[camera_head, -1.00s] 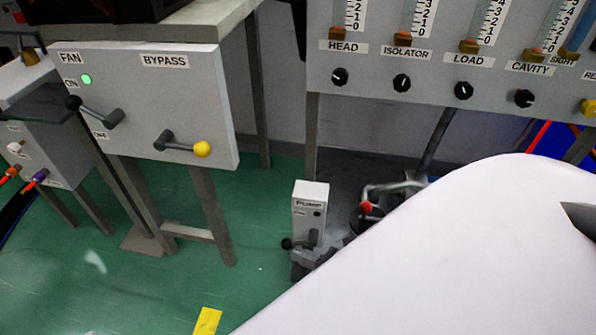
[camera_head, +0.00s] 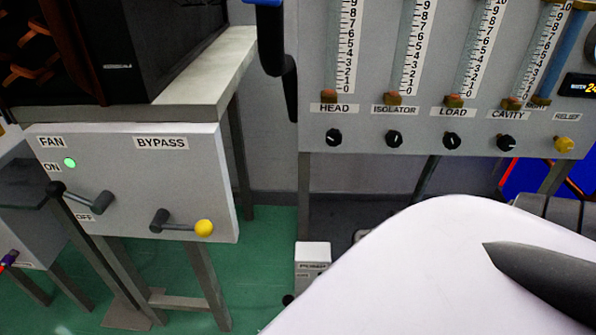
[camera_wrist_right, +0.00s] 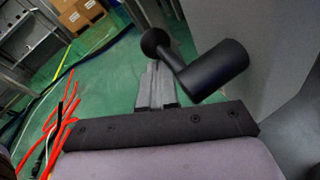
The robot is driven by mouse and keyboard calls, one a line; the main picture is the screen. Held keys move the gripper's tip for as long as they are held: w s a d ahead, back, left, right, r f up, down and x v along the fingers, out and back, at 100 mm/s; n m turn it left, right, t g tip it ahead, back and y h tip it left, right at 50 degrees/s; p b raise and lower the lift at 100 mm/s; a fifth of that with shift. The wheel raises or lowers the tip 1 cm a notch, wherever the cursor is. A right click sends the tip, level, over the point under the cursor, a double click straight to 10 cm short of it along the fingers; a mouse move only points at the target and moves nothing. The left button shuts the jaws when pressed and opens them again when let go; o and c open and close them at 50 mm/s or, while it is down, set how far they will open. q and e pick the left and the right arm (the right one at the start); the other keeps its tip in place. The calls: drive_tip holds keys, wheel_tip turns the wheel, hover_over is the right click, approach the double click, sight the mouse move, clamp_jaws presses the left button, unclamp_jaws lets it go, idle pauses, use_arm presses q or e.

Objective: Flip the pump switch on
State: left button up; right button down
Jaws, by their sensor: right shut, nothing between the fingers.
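The pump box (camera_head: 312,256) is a small white box low in the head view, with a label reading PUMP. Its lower part and lever are mostly cut off by the bottom edge and by a large white shape in front. In the right wrist view, a black lever with a round knob (camera_wrist_right: 212,72) sticks out from a grey box side (camera_wrist_right: 255,65). My right gripper (camera_wrist_right: 155,75) is shut and empty, with its fingertips beside and just below the knob. I cannot tell whether they touch it. My left gripper is not in view.
A fan and bypass panel (camera_head: 130,185) with a lit green light stands at left. A flowmeter panel (camera_head: 370,130) with several knobs stands at upper right. Red cables (camera_wrist_right: 62,125) lie on the green floor in the right wrist view.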

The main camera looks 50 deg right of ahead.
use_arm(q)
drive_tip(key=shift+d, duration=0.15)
use_arm(e)
drive_tip(key=shift+w+a+r, duration=0.1)
drive_tip(key=shift+r, duration=0.35)
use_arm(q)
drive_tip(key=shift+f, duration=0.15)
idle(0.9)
